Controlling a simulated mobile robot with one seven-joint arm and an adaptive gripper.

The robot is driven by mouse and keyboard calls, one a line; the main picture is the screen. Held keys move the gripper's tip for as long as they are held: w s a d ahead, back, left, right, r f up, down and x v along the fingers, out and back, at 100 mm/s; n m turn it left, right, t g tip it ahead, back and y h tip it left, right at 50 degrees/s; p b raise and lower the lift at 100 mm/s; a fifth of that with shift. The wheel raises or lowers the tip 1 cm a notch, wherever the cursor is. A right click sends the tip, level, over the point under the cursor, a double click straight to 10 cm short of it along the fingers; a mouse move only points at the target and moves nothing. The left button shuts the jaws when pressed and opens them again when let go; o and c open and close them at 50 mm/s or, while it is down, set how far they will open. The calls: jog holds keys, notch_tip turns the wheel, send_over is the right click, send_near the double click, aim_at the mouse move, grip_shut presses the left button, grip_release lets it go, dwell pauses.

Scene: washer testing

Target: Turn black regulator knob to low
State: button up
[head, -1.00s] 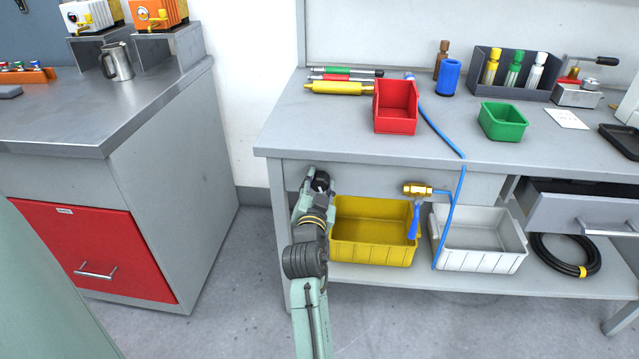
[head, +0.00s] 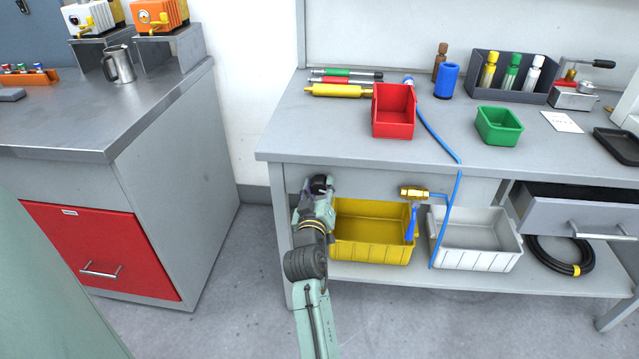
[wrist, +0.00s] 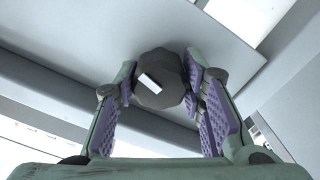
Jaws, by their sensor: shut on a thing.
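The black regulator knob (wrist: 165,73) is faceted and dark grey, with a short white mark on its face, in the middle of the wrist view. The mark lies slanted, running from upper left to lower right. My gripper (wrist: 158,85) is shut on the knob, with one purple-padded finger on its left and one on its right. In the head view my gripper (head: 322,186) is at the front of the workbench (head: 285,150), below the left part of its top. The knob is mostly hidden there, and I cannot read any scale around it.
A yellow bin (head: 372,249) and a white bin (head: 475,257) stand on the lower shelf, right of my arm. A brass valve (head: 413,193) with a blue hose hangs above them. An open drawer (head: 575,213) juts out at right.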

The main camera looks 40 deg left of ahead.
jog(key=shift+r+n+p, duration=0.1)
jog(key=shift+n+p, duration=0.5)
jog(key=shift+n, duration=0.9)
jog(key=o, duration=1.1)
jog(key=shift+o, duration=0.2)
jog(key=v, duration=1.2)
jog(key=shift+a, duration=0.1)
